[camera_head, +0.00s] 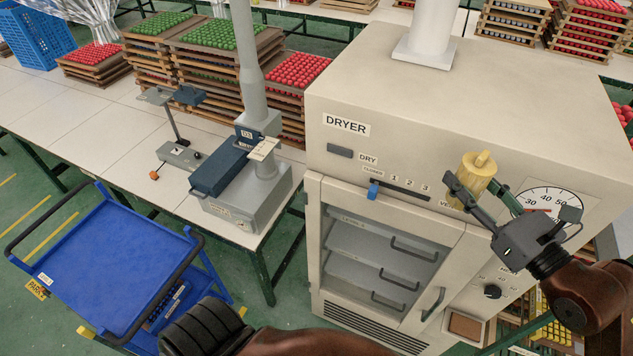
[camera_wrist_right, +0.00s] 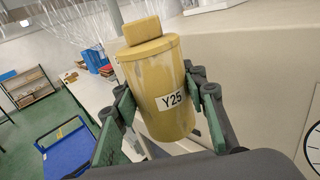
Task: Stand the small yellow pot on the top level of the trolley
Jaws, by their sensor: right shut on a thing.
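The small yellow pot (camera_head: 477,172) has a lid with a block-like knob and is held in front of the dryer's upper right. My right gripper (camera_head: 482,196) is shut on it, with a finger on each side. In the right wrist view the pot (camera_wrist_right: 160,88) is slightly tilted and bears a label reading Y25; the fingers (camera_wrist_right: 165,115) grip its sides. The blue trolley (camera_head: 105,250) stands at lower left, far from the pot, its top level bare. The trolley also shows in the right wrist view (camera_wrist_right: 68,152).
The cream dryer (camera_head: 400,110) with a gauge (camera_head: 549,203) is close behind the pot. A white table (camera_head: 100,120) carries a grey press-like device (camera_head: 250,195), a small stand (camera_head: 180,155) and stacked trays of red and green pieces. Green floor is open left of the trolley.

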